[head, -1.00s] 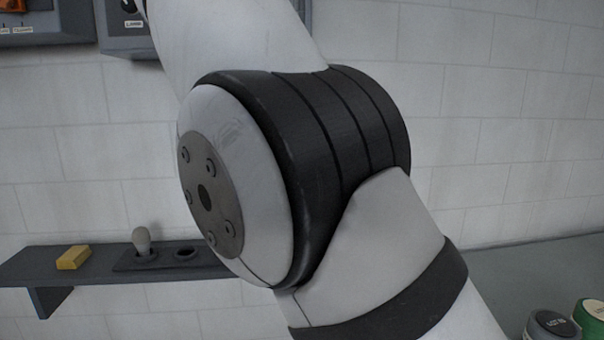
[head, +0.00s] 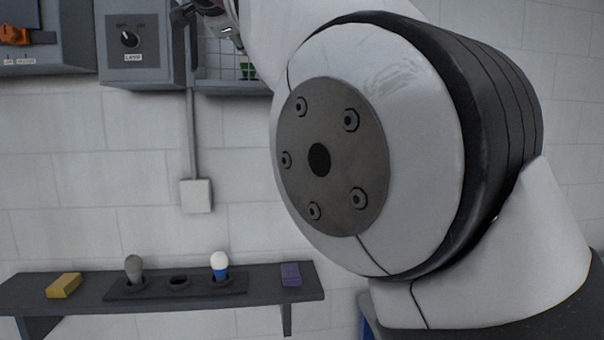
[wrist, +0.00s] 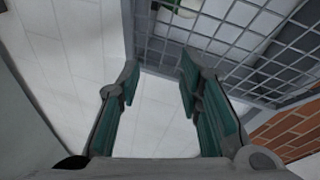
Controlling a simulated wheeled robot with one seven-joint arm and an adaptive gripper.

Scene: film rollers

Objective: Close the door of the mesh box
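The mesh box (head: 233,88) shows in the head view at the top centre, partly behind my arm and cut by the top edge. Its grid and grey lower edge are visible, with a small green thing inside. In the wrist view a grey-framed wire mesh panel (wrist: 245,50) fills the upper right. I cannot tell how far the door stands open. My gripper (wrist: 158,75) is open and empty, its two teal-padded fingers apart. Its right fingertip is close to the frame's lower edge; contact is unclear. In the head view the gripper end is mostly cut off by the top edge.
A lamp switch panel (head: 138,45) is left of the mesh box. Below, a wall shelf (head: 30,293) holds a yellow block (head: 64,285), two bulbs in a holder and a purple block (head: 291,274). Red brickwork (wrist: 290,130) shows right in the wrist view.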

